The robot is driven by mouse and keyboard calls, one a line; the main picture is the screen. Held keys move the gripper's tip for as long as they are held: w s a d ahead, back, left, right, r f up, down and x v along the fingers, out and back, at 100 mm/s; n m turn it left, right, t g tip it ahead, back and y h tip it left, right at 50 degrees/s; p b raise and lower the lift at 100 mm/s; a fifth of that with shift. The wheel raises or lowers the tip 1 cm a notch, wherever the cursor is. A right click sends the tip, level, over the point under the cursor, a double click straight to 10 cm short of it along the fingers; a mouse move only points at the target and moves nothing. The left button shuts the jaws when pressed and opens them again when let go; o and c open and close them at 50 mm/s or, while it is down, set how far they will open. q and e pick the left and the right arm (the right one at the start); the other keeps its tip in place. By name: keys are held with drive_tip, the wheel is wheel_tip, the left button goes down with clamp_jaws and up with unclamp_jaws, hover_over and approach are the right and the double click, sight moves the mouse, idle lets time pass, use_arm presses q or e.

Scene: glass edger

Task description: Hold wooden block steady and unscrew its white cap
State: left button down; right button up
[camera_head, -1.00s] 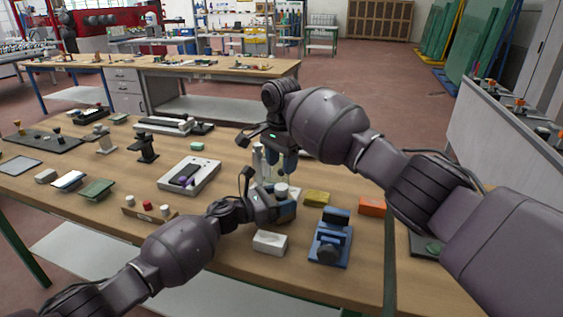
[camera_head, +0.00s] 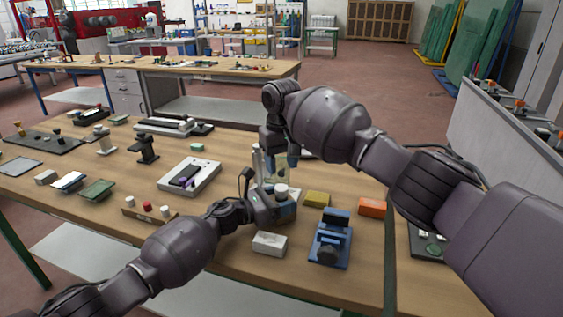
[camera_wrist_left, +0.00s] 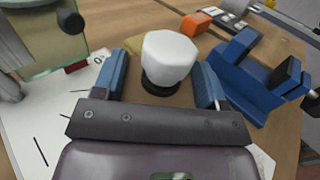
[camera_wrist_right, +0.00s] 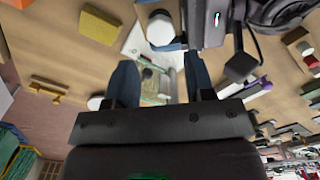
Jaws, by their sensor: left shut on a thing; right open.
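The white cap (camera_head: 281,190) stands upright on a dark collar, on top of the wooden block, which is mostly hidden by my left gripper. The cap (camera_wrist_left: 169,55) shows between the blue fingers in the left wrist view, and it also shows in the right wrist view (camera_wrist_right: 160,28). My left gripper (camera_head: 284,212) is shut on the block, below the cap. My right gripper (camera_head: 279,160) is open and empty, pointing down behind and above the cap. In the right wrist view the cap lies outside the gap between my right fingers (camera_wrist_right: 160,82).
A glass piece in a stand (camera_wrist_left: 50,30) is close beside my left gripper. A yellow block (camera_head: 316,199), an orange block (camera_head: 372,207), a blue fixture (camera_head: 330,245) and a white block (camera_head: 270,243) surround it. A rack with small caps (camera_head: 147,214) lies left.

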sight(281, 187)
drive_tip(key=shift+f, duration=4)
drive_tip(key=shift+c, duration=0.5)
drive_tip(key=c, duration=0.6)
drive_tip(key=shift+n, duration=1.8)
drive_tip(key=shift+c, duration=0.2)
drive_tip(key=o, duration=1)
